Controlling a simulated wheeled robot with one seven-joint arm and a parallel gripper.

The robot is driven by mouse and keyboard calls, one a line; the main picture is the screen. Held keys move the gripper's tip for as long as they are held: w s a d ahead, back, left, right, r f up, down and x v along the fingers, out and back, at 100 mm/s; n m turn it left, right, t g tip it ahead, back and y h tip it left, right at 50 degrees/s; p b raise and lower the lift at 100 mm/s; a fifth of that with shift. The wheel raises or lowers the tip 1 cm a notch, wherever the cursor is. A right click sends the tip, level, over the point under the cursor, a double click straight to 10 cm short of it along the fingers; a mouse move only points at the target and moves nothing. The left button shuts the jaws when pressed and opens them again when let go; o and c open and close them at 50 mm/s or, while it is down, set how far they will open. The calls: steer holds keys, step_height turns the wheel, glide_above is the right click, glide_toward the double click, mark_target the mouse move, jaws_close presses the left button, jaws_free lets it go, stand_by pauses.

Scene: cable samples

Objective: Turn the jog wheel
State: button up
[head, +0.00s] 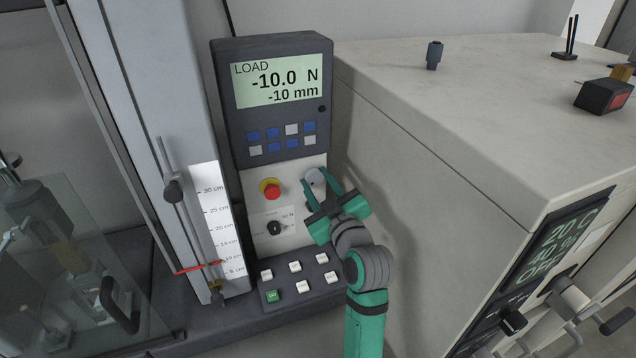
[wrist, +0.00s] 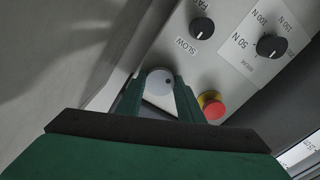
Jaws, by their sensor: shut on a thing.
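The jog wheel (wrist: 158,80) is a light grey round disc with a small dark dot, on the pale front panel (head: 288,165) of the testing machine. In the wrist view it sits between the two green fingers of my gripper (wrist: 158,92), which are shut on its sides. In the head view the wheel (head: 315,182) shows partly behind the fingers of my gripper (head: 327,187). The display (head: 276,81) above reads LOAD, -10.0 N and -10 mm.
A red stop button (head: 271,190) on a yellow ring is just left of the wheel. A black range knob (head: 274,228) and a FAST/SLOW knob (wrist: 202,28) are close by. White keys and a green key (head: 273,295) lie below. A large pale cabinet (head: 440,120) stands to the right.

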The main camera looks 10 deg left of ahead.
steer(key=shift+d, duration=0.1)
steer(key=o, duration=1.1)
steer(key=shift+c, duration=0.2)
steer(key=v, duration=1)
steer(key=shift+s+d, duration=0.2)
steer(key=shift+s, duration=0.15)
